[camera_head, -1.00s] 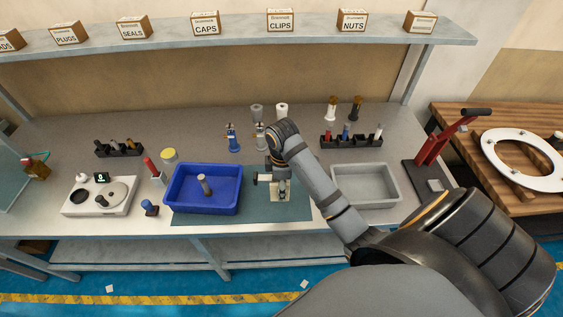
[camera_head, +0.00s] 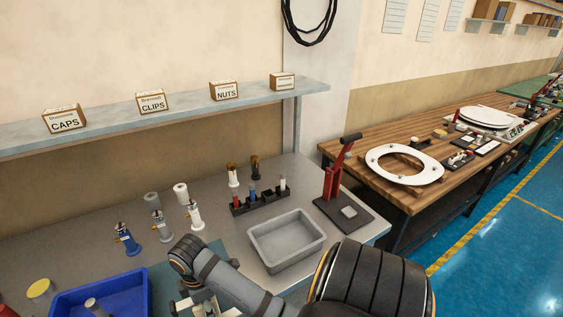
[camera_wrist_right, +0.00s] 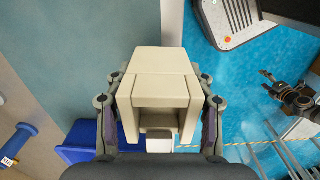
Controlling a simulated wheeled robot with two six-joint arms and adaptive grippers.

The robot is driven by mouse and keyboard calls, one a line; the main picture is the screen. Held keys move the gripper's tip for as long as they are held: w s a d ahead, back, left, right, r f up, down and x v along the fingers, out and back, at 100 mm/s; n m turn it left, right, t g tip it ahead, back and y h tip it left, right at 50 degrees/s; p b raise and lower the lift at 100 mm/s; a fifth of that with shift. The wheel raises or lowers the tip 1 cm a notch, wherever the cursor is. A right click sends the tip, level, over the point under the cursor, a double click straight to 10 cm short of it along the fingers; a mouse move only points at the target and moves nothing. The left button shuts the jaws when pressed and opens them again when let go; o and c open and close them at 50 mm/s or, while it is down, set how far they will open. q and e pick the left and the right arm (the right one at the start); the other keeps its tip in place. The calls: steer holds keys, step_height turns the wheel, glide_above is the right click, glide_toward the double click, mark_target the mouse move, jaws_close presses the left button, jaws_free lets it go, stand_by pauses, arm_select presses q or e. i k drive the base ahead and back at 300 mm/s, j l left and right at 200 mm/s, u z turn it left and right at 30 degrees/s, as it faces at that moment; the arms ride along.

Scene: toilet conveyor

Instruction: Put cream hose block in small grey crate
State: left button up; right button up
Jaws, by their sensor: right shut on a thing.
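The cream hose block (camera_wrist_right: 158,90) fills the middle of the right wrist view, a boxy piece with a square opening. My right gripper (camera_wrist_right: 160,105) is shut on it, one finger on each side. In the head view my right gripper (camera_head: 200,303) is at the bottom edge, over the teal mat, and the block is mostly cut off there. The small grey crate (camera_head: 287,262) stands on the bench to the right of the gripper and looks empty. A dark jointed part that looks like my left gripper (camera_wrist_right: 292,94) shows in the right wrist view, too small to read.
The blue bin (camera_head: 60,305) is at the lower left with a grey piece in it. Several upright hose parts (camera_head: 160,225) stand behind the mat. A black rack (camera_head: 260,203) is behind the crate, and a red lever press (camera_head: 335,180) is right of it.

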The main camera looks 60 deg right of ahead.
mark_target(291, 242)
steer(key=j+z, duration=0.1)
steer(key=z, duration=0.3)
steer(key=k+j+z, duration=0.1)
steer(key=z, duration=0.3)
steer(key=j+z, duration=0.1)
steer(key=z, duration=0.3)
